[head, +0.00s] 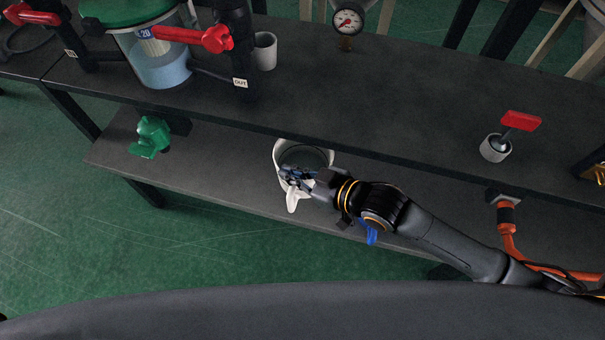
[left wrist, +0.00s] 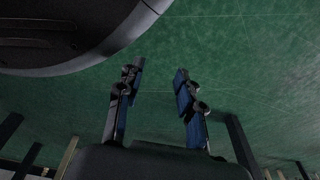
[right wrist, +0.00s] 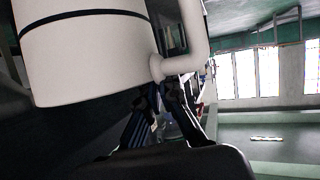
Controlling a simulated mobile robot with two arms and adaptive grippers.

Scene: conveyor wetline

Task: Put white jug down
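The white jug (head: 279,152) is at the lower shelf (head: 225,180), near its middle, with its open mouth facing up. My right gripper (head: 297,177) is at the jug's near side, with its fingers closed around the handle. In the right wrist view the jug (right wrist: 85,55) is large, with a dark band around it, and its handle (right wrist: 194,30) curves down to the fingertips (right wrist: 161,88). I cannot tell whether the jug's base touches the shelf. My left gripper (left wrist: 157,75) is open and empty above the green floor, out of the head view.
The upper bench (head: 400,105) overhangs the shelf behind the jug. A green valve (head: 151,137) sits on the shelf's left. A red-handled valve (head: 520,121), a gauge (head: 347,20) and a grey cup (head: 264,51) are on the bench. An orange pipe (head: 508,235) is at right.

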